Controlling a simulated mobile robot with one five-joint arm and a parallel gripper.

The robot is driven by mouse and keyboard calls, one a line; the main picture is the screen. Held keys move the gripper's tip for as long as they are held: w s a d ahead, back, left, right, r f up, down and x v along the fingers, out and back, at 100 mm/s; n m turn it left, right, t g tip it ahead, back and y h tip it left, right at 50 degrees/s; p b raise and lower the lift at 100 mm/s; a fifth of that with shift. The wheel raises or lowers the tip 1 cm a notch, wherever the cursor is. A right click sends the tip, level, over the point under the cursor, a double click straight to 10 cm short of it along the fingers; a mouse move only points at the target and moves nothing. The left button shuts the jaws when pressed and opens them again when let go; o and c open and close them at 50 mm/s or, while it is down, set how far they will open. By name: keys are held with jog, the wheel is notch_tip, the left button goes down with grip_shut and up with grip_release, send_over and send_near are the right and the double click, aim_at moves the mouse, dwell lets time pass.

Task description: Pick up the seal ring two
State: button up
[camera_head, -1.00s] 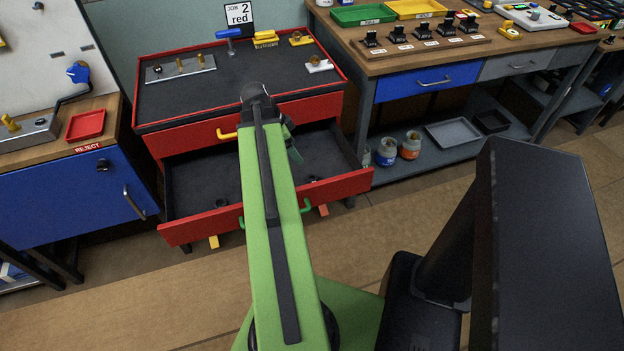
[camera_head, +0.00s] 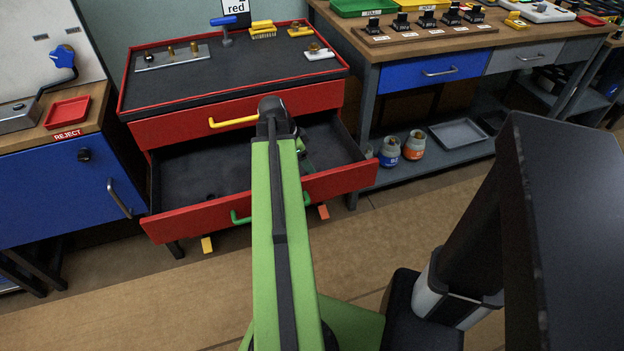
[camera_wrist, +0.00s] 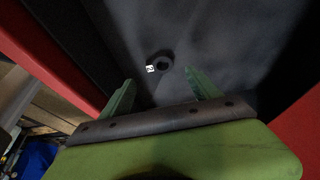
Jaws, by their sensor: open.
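In the wrist view a small dark seal ring (camera_wrist: 163,62) lies on the dark drawer floor, with a small white tag (camera_wrist: 150,68) at its left side. The tag's mark is too small to read for certain. My gripper (camera_wrist: 160,77) is open and empty, its green fingers reaching toward the ring, one to each side and short of it in the picture. In the head view my gripper is mostly hidden behind my arm, over the open red lower drawer (camera_head: 180,222). Another small dark ring (camera_head: 210,196) lies near the drawer's front left.
The upper red drawer (camera_head: 180,131) is shut, with a yellow handle (camera_head: 233,122) close to my arm. A blue cabinet (camera_head: 65,190) stands left, a workbench (camera_head: 440,48) right.

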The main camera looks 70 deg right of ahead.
jog(key=b+x, duration=0.2)
jog(key=x, duration=0.1)
jog(key=w+b+x, duration=0.1)
jog(key=b, duration=0.1)
jog(key=shift+s+a+f, duration=0.15)
jog(key=shift+a+f, duration=0.05)
jog(key=shift+f, duration=0.3)
jog(key=shift+s+d+f+b, duration=0.1)
jog(key=shift+s+f+b, duration=0.05)
jog(key=shift+f+b, duration=0.15)
jog(key=shift+r, duration=0.25)
jog(key=c, duration=1.4)
notch_tip(320, 180, up, 10)
jog(key=p, duration=1)
